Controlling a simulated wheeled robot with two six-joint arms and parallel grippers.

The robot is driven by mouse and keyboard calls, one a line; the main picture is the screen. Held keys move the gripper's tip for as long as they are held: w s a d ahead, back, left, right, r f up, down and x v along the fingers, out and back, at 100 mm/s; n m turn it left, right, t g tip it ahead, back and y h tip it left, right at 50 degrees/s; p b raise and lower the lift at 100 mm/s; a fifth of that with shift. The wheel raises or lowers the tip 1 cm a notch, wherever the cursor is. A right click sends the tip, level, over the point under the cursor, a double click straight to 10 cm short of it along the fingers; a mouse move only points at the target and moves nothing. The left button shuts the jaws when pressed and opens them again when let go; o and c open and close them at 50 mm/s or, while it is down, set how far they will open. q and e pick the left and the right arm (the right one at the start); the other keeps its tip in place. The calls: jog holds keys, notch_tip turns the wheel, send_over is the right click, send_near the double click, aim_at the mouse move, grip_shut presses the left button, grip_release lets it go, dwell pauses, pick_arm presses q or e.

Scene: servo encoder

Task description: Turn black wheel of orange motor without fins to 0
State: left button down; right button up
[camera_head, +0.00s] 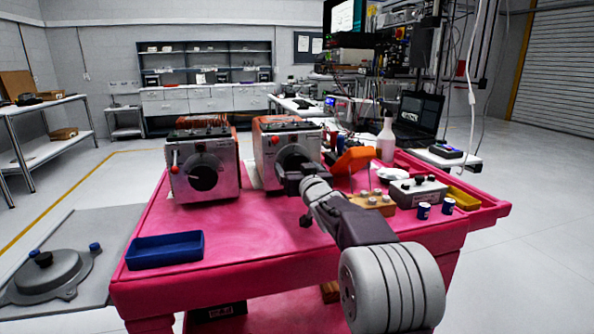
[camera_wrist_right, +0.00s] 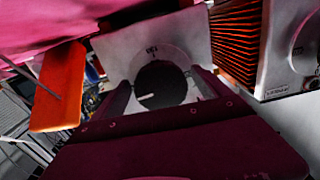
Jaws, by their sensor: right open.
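The orange motor without fins (camera_head: 268,133) stands at the back middle of the pink table, its pale front plate (camera_wrist_right: 191,38) facing me. Its black wheel (camera_wrist_right: 163,82) shows in the right wrist view, with a white pointer mark at its left side and small markings on the plate around it. My right gripper (camera_head: 291,171) is open at this front plate. Its two fingers lie on either side of the wheel in the wrist view; whether they touch it I cannot tell. In the head view the gripper hides most of the wheel. My left gripper is not in view.
A second motor (camera_head: 203,166) stands to the left; its orange fins (camera_wrist_right: 236,43) show in the wrist view. Right of my gripper are an orange part (camera_head: 355,160), a wooden block (camera_head: 374,204) and a grey switch box (camera_head: 418,192). A blue tray (camera_head: 165,250) lies front left.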

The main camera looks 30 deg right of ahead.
jog(key=c, duration=1.4)
jog(key=shift+n, duration=0.3)
jog(key=n+b, duration=0.1)
jog(key=n, duration=0.1)
jog(key=shift+f+n, duration=0.1)
jog(key=shift+n, duration=0.3)
jog(key=n+b, duration=0.1)
jog(key=n, duration=0.3)
jog(key=shift+d+n, duration=0.15)
jog(key=shift+n, duration=0.15)
jog(key=n+b, duration=0.1)
jog(key=n, duration=0.3)
jog(key=shift+d+r+n+b, duration=0.15)
jog(key=shift+n+b, duration=0.55)
jog(key=shift+n, duration=1.4)
